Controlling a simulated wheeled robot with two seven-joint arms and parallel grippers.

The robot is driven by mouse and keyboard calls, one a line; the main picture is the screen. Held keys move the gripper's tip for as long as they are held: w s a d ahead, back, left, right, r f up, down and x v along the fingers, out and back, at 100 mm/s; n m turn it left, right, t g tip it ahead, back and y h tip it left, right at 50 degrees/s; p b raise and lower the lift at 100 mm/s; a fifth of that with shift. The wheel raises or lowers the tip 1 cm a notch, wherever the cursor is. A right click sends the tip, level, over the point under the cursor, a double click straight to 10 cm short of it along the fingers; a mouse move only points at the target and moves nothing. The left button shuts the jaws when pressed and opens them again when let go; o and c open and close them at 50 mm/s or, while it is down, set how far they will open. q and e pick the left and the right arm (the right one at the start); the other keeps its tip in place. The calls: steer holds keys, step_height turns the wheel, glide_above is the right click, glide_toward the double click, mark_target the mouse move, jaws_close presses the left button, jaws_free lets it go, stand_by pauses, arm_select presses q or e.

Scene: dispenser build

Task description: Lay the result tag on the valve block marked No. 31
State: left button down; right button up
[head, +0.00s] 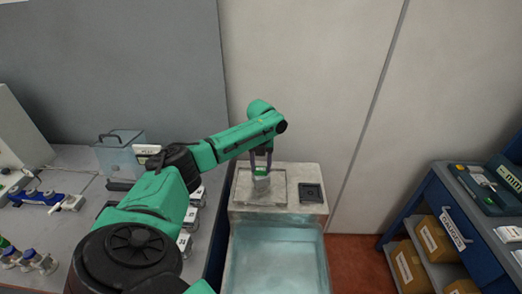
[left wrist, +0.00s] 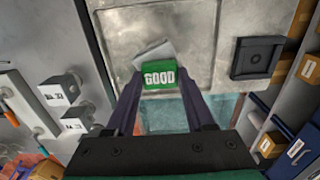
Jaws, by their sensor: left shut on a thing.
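My left gripper (head: 261,160) points down over the grey square plate on top of the cabinet, shut on the green result tag (head: 260,173). In the left wrist view the tag (left wrist: 160,79) reads "GOOD" and sits between the fingertips (left wrist: 160,74). A light grey block (head: 261,184) is just below the tag, and it also shows behind the tag in the left wrist view (left wrist: 153,54). I cannot tell whether tag and block touch. No number is readable on this block. My right gripper is not in view.
The square plate (head: 279,196) has bare room around the block. A small dark tray (head: 311,194) lies right of it. Several white labelled blocks (head: 198,196) stand on the left bench, partly behind my arm. A blue shelf unit (head: 430,205) with boxes is at right.

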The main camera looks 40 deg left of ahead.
mark_target(261, 168)
arm_select(q)
steer(key=shift+w+a+f, duration=0.15)
steer(key=shift+f, duration=0.05)
steer(key=shift+c, duration=1.3)
jaws_free()
steer(key=shift+r, duration=0.1)
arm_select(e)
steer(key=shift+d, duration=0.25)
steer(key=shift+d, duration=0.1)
arm_select(q)
steer(key=shift+r+b, duration=0.35)
steer(key=shift+b, duration=0.05)
step_height(261, 168, up, 11)
steer(key=b, duration=0.3)
steer(key=shift+r+b, duration=0.15)
steer(key=shift+b, duration=0.2)
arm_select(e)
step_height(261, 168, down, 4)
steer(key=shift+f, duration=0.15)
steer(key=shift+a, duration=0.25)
